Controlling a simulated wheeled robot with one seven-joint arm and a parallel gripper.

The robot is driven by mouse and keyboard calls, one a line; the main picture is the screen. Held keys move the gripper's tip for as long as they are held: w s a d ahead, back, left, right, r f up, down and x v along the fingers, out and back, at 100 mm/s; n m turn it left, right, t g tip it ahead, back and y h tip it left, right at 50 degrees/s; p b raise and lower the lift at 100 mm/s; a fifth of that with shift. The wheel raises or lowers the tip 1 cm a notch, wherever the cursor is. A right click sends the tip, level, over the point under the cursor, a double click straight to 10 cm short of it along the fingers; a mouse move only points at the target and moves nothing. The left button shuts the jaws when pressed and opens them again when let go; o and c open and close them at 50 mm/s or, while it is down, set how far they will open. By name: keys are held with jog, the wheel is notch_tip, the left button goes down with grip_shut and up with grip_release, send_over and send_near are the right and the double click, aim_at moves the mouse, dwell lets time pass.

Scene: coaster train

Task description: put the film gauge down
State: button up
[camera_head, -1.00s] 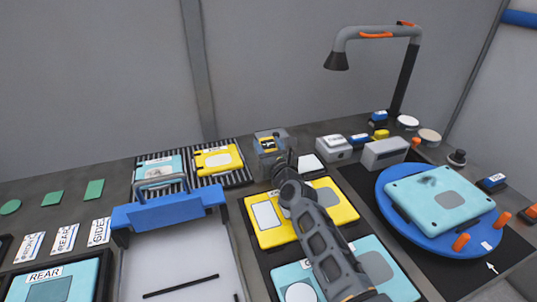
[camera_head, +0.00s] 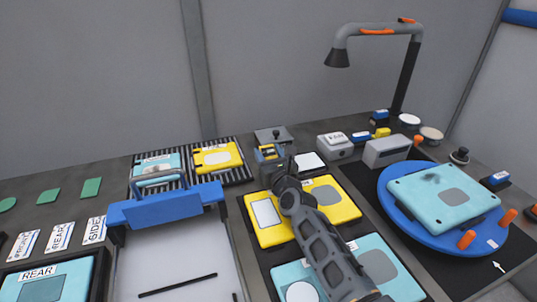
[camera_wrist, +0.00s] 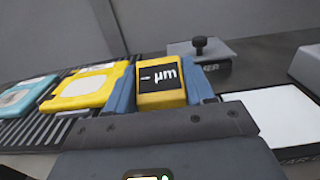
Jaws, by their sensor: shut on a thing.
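The film gauge (camera_wrist: 161,84) is a small yellow block with a dark display reading "– µm". It is held between the two blue fingers of my gripper (camera_wrist: 160,90) in the wrist view. In the head view the gauge (camera_head: 268,152) shows beyond my gripper (camera_head: 272,160), near the back of the bench. My gripper is shut on the gauge. My arm hides part of the gripper in the head view, and the gauge's underside is hidden, so I cannot tell whether it touches anything.
A grey plate with a black knob (camera_head: 274,134) lies just behind. A white pad (camera_head: 309,162) is to the right. Yellow and teal panels lie on a ribbed rack (camera_head: 245,174) to the left. A blue turntable (camera_head: 395,213) with a teal panel is far right.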

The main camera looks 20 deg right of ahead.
jog(key=shift+f, duration=0.15)
jog(key=o, duration=1.3)
jog(key=shift+s+f, duration=0.15)
jog(key=shift+f, duration=0.05)
